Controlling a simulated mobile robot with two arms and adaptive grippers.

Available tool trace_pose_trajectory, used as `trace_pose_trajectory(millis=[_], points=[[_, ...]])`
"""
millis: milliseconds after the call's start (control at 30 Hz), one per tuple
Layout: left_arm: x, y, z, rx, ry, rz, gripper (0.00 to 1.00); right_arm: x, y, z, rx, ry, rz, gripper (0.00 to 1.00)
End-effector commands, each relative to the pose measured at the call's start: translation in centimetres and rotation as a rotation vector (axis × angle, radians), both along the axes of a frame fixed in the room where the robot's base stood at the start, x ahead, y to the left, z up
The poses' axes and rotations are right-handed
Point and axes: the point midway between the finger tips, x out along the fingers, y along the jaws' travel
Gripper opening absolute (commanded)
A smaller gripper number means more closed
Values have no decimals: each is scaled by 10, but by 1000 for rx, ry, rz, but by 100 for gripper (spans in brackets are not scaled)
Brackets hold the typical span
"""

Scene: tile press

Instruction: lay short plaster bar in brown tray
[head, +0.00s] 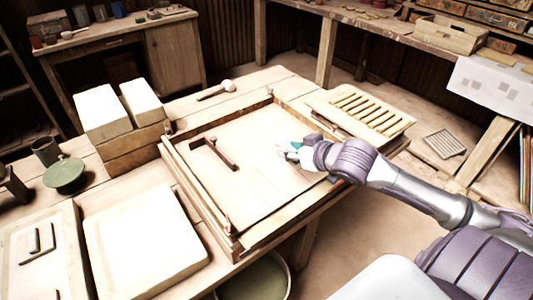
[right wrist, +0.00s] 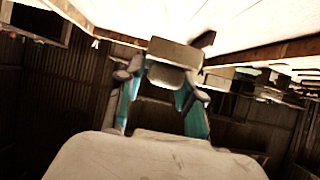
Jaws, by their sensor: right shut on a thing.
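My right gripper (head: 284,150) is over the right part of a large wood-framed board. In the right wrist view its teal fingers (right wrist: 163,103) are shut on a pale, blocky piece, the short plaster bar (right wrist: 175,53), seen nearly end-on. In the head view the fingers mostly hide the bar. The brown-edged, shallow tray-like frame (head: 196,199) around the board is the closest match I see to the brown tray. My left gripper is not in view.
A slatted rack (head: 398,127) stands beyond the gripper at the right. White blocks (head: 103,117) stand at the left, and a white slab (head: 146,240) and a pale tray with dark bars (head: 62,235) lie at the front left. A mallet (head: 228,86) lies behind.

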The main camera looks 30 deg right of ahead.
Motion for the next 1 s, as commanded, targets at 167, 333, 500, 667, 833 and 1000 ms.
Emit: trace_pose_trajectory(millis=[167,333,500,667,833,1000], points=[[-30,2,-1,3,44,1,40,35,-2,-17,1,-7,-1,0],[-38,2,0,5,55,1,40,71,-4,-39,2,-5,-3,0],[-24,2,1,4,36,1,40,94,-5,-55,0,-3,0,0],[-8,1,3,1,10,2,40,99,-5,-65,0,0,1,0],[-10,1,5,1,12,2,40,99,-5,-90,-1,2,0,0],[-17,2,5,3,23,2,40,99,-5,-100,-2,-1,2,0]])
